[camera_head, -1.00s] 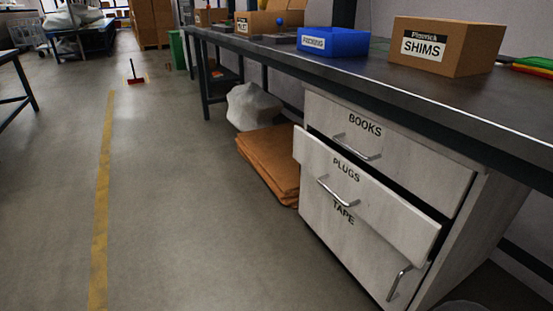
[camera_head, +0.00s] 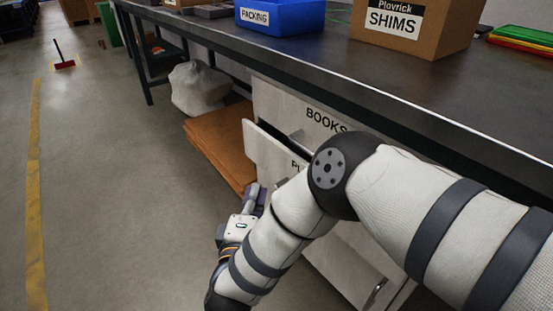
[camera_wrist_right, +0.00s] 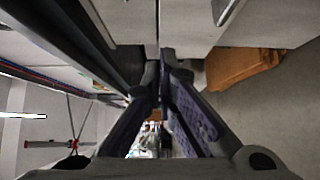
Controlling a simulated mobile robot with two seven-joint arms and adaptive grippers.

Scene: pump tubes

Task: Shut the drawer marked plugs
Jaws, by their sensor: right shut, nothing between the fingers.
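The plugs drawer (camera_head: 265,153) is the pale wood-grain middle drawer under the bench, and it stands out from the cabinet with a dark gap above its front. Most of its label, handle and right part are hidden behind my right arm. My right gripper (camera_head: 256,193) is shut and empty, low at the left end of the drawer front. In the right wrist view its fingertips (camera_wrist_right: 165,60) meet near the edges of pale panels, with a metal handle (camera_wrist_right: 226,10) off to the right. I cannot tell whether they touch. My left gripper is out of view.
The books drawer (camera_head: 285,108) is above. Flat brown cardboard (camera_head: 215,140) and a white sack (camera_head: 198,88) lie left of the cabinet. The bench top (camera_head: 335,58) holds a blue packing bin (camera_head: 280,16) and a shims box (camera_head: 410,25).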

